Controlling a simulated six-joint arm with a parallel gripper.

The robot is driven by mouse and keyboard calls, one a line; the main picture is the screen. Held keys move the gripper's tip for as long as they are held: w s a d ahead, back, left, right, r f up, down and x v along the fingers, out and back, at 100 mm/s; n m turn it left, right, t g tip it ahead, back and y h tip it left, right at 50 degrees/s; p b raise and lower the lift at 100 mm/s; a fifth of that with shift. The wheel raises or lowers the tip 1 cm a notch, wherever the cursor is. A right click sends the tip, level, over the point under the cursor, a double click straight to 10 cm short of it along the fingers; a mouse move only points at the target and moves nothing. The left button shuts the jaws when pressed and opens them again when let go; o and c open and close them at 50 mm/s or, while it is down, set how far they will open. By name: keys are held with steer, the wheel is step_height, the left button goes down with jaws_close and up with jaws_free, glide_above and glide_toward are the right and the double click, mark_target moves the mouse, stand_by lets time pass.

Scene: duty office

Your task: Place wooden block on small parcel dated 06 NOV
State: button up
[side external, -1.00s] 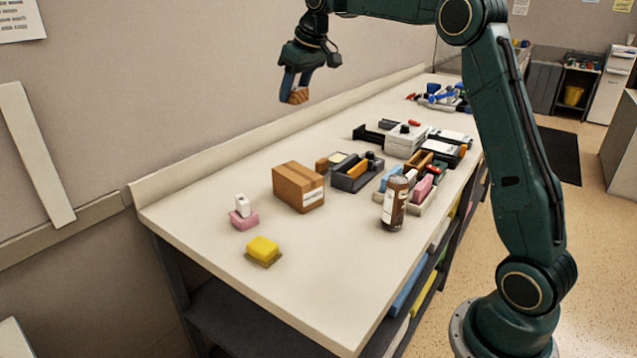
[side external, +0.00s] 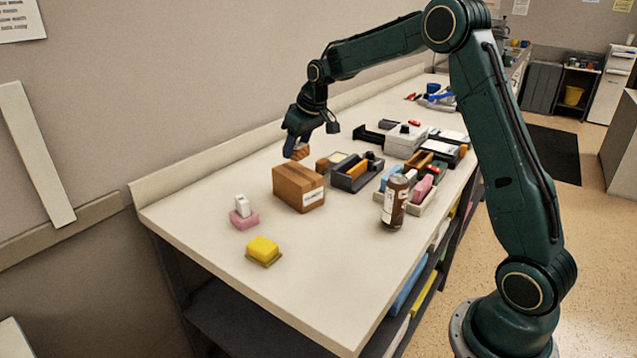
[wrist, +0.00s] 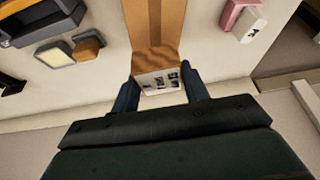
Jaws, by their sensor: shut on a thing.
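My gripper (side external: 297,143) is shut on the wooden block (side external: 301,153) and holds it up near the back of the cardboard parcel (side external: 290,187). In the wrist view, the wooden block (wrist: 155,60) sits between the two fingers (wrist: 158,85), with wood grain on top and a pale face with dark marks. The parcel (wrist: 152,20) shows just beyond the block there, partly hidden by it. In the side view the parcel stands on the table with a white label on its right face. The label's text is too small to read.
A yellow block on a dark base (side external: 263,250) and a pink block with a white piece on it (side external: 243,214) stand at the near left. A dark tray (side external: 357,176) and a brown bottle (side external: 394,201) stand to the right. The table's front area (side external: 325,275) is clear.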

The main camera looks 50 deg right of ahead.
mark_target(297, 159)
steer(key=shift+f, duration=0.15)
steer(key=shift+f, duration=2)
steer(key=shift+f, duration=0.1)
steer(key=o, duration=1)
steer(key=v, duration=1.2)
steer(key=shift+s, duration=0.1)
